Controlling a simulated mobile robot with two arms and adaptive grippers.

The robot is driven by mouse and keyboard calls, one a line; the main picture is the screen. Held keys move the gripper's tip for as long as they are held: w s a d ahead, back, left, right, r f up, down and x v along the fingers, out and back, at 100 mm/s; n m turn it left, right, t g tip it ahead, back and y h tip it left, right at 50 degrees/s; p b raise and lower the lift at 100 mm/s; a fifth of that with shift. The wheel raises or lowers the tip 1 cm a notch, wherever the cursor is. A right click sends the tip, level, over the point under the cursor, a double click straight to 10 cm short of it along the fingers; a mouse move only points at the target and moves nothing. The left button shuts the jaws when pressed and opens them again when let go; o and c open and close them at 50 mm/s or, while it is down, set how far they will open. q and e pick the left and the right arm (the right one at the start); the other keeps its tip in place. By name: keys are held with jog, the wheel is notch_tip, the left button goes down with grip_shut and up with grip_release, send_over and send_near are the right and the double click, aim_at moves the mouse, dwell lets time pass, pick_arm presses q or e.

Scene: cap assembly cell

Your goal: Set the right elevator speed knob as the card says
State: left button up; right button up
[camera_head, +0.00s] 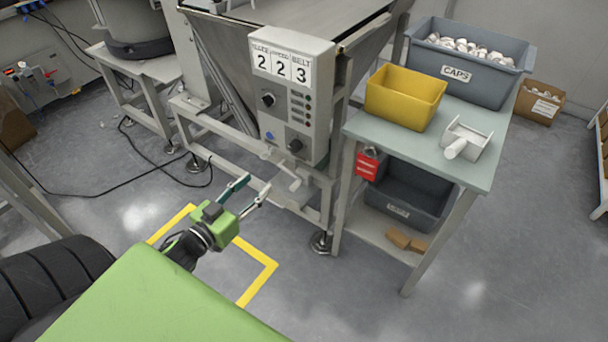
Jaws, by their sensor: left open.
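A grey control box (290,110) hangs on the front of the metal hopper. A white card (282,66) on its top shows 2, 2 and 3; the heading over the last reads BELT, the others are too small to read surely. A black knob (268,99) is at the box's left middle, another black knob (296,146) near its bottom. Their settings and labels are too small to read. My left gripper (257,183) is open and empty, below and left of the box, apart from both knobs. My right gripper is not in view.
A pale crank-like handle (287,177) sticks out below the box. A table (472,170) at the right holds a yellow bin (405,95), a grey CAPS crate (455,75) and a white scoop (466,140). A red tag (366,167) hangs at its left edge. Yellow floor tape (257,285) lies below.

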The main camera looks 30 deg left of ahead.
aim_at(293, 148)
pick_arm(q)
jog(key=shift+t+h, duration=0.3)
jog(key=shift+t, duration=0.1)
jog(key=w+r, duration=0.1)
jog(key=w, duration=0.3)
jog(key=w+d+r+b, duration=0.1)
jog(key=w, duration=0.3)
jog(key=w+d, duration=0.1)
jog(key=w, duration=0.3)
jog(key=shift+w+d+r+b, duration=0.25)
jog(key=shift+w+r+b, duration=0.1)
jog(key=shift+w+r, duration=0.05)
jog(key=shift+w, duration=0.6)
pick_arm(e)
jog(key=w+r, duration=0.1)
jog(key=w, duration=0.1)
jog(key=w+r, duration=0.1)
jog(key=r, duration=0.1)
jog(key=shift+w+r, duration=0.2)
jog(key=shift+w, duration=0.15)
pick_arm(q)
jog(key=shift+c, duration=0.3)
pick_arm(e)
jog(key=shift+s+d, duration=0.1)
pick_arm(q)
jog(key=c, duration=1)
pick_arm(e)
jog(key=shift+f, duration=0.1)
